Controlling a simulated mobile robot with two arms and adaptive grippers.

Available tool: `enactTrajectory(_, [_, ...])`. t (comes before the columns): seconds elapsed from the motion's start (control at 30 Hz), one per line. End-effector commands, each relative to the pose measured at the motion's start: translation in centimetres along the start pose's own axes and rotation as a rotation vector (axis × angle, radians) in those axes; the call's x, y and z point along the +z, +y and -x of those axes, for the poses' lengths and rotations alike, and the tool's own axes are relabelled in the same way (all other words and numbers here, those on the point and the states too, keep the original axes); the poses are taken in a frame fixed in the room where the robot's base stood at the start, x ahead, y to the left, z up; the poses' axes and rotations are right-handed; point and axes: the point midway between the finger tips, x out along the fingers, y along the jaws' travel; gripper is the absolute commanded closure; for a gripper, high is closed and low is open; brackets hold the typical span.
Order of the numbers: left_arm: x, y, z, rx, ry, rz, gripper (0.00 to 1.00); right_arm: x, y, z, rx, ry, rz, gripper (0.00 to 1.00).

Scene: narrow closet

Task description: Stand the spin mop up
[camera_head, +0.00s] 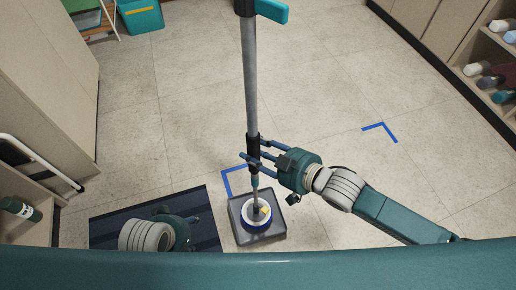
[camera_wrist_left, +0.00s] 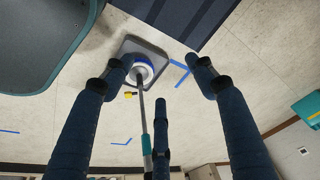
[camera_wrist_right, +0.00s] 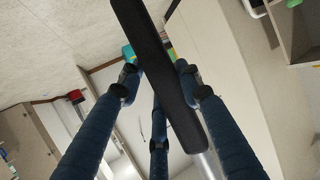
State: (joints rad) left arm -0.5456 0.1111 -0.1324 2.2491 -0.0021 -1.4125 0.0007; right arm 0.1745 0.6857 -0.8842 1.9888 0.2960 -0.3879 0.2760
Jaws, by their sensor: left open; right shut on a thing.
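The spin mop (camera_head: 251,85) stands close to upright, with its grey pole rising out of the top of the head view and a teal part near the top. Its blue and white head (camera_head: 257,218) rests on a grey square tray (camera_head: 273,236) on the floor; the head also shows in the left wrist view (camera_wrist_left: 145,68). My right gripper (camera_head: 264,157) is shut on the pole's black sleeve, a dark bar (camera_wrist_right: 155,70) across its fingers in the right wrist view. My left gripper (camera_head: 192,222) is open and empty, left of the tray, above a dark mat.
The dark striped mat (camera_head: 108,228) lies left of the tray. Blue tape corners mark the floor (camera_head: 381,128). A cabinet (camera_head: 45,70) stands left, a shelf with bottles (camera_head: 490,75) right, and a teal bin (camera_head: 141,16) at the back. The middle floor is clear.

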Motion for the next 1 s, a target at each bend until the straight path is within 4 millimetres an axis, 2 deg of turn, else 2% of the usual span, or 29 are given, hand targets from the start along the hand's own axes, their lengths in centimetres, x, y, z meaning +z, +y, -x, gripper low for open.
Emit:
enactTrajectory(0.07, [0.0, -0.1, 0.0, 0.000, 0.000, 0.001, 0.43, -0.4, 0.0, 0.0, -0.001, 0.009, 0.001, 1.00])
enactTrajectory(0.8, [-0.2, -0.3, 1.2, -0.006, 0.006, -0.002, 0.43, 0.8, 0.0, -0.5, -0.001, 0.009, 0.001, 1.00])
enactTrajectory(0.83, [-0.2, -0.3, 1.3, -0.006, 0.006, -0.002, 0.43, 0.8, 0.0, -0.5, -0.001, 0.009, 0.001, 0.59])
enactTrajectory(0.9, [-0.2, -0.3, 1.4, -0.006, 0.008, -0.002, 0.43, 0.8, 0.0, -0.5, -0.001, 0.008, 0.001, 0.46])
enactTrajectory(1.0, [-0.2, -0.3, 1.3, -0.006, 0.008, -0.002, 0.43, 0.9, 0.0, -0.5, -0.001, 0.006, 0.001, 0.43])
